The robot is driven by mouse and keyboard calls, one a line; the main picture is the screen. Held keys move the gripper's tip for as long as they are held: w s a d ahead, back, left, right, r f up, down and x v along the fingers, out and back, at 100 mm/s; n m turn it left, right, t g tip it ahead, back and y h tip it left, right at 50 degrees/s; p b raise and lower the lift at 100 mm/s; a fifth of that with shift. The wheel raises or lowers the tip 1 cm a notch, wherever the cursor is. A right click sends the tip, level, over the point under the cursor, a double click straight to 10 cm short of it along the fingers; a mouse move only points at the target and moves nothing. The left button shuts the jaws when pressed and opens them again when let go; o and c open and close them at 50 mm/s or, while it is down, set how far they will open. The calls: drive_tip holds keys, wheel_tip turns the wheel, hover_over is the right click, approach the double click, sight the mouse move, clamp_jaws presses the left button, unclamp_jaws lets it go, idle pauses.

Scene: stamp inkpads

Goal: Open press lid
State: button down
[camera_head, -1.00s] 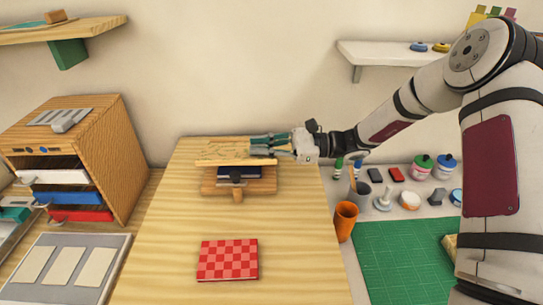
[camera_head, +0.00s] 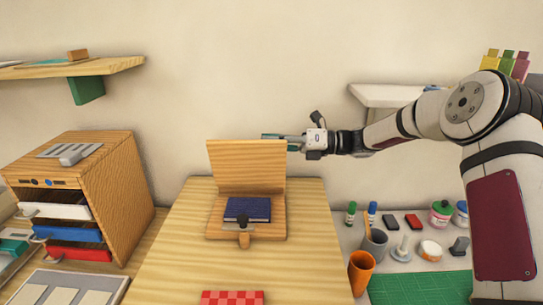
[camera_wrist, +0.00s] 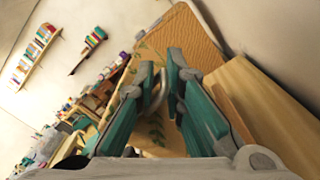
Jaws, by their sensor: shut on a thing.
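The wooden press (camera_head: 218,228) stands on the table with its lid (camera_head: 245,165) raised to about upright at the back. A dark blue book-like block (camera_head: 247,209) lies on its base, with a dark knob and metal latch at the front. My gripper (camera_head: 270,137) is at the lid's top right, its body to the right of the lid; the lid partly hides its fingers. In the wrist view, the teal fingers (camera_wrist: 160,70) are closed around a grey curved handle (camera_wrist: 155,96) on the lid's leaf-patterned outer face (camera_wrist: 150,131).
A red checkered block (camera_head: 232,298) lies at the front of the table. A wooden drawer cabinet (camera_head: 137,180) stands left. An orange cup (camera_head: 361,272), a grey cup (camera_head: 375,246) and small bottles stand right. A white shelf (camera_head: 385,96) hangs near my arm.

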drive_tip(key=shift+w+d+f+m+b, duration=0.1)
drive_tip(key=shift+w+f+m+b, duration=0.15)
drive_tip(key=shift+w+m+b, duration=0.45)
drive_tip(key=shift+w+f+m+b, duration=0.2)
drive_tip(key=shift+w+m+b, duration=0.1)
drive_tip(key=shift+w, duration=0.75)
drive_tip(key=shift+w+d+f+m+b, duration=0.1)
drive_tip(key=shift+w+f+m+b, duration=0.15)
drive_tip(key=shift+w+m+b, duration=0.45)
drive_tip(key=shift+w, duration=0.2)
drive_tip(key=c, duration=1.8)
unclamp_jaws()
drive_tip(key=shift+o, duration=0.2)
drive_tip(key=shift+a, duration=0.1)
drive_tip(key=shift+r+n, duration=0.3)
drive_tip(key=d, duration=1.2)
drive_tip(key=shift+f, duration=0.15)
